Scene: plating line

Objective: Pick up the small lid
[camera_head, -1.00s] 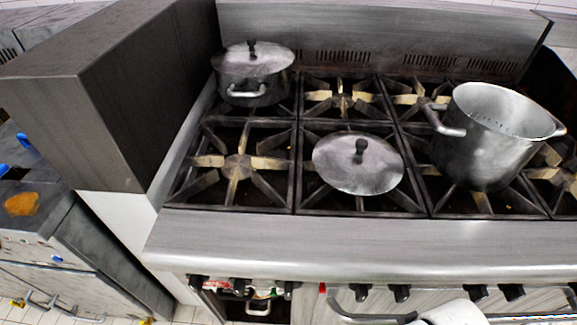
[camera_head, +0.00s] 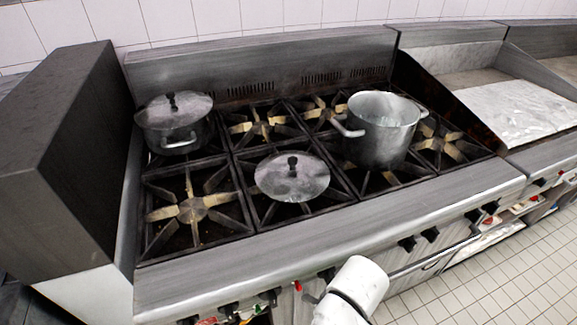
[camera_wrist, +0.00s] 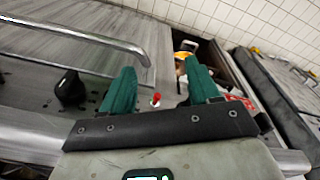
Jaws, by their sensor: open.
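A round grey lid with a black knob (camera_head: 291,178) lies flat on the front middle burner grate of the stove. Another lid with a black knob (camera_head: 173,107) sits on a pot (camera_head: 178,139) at the back left. In the head view, the lid on the grate looks similar in width to the one on the pot. My gripper (camera_wrist: 160,92), with green fingers, is open and empty in the wrist view. It faces the stove's front panel with its knobs and handle bar. No lid shows in the wrist view. In the head view only my white arm shows, at the bottom.
An open pot (camera_head: 378,146) with side handles stands right of the loose lid. A dark tall block (camera_head: 75,150) borders the stove on the left. Control knobs (camera_head: 407,243) and a handle bar (camera_wrist: 85,38) stick out from the front. Tiled floor (camera_head: 500,265) is free at the lower right.

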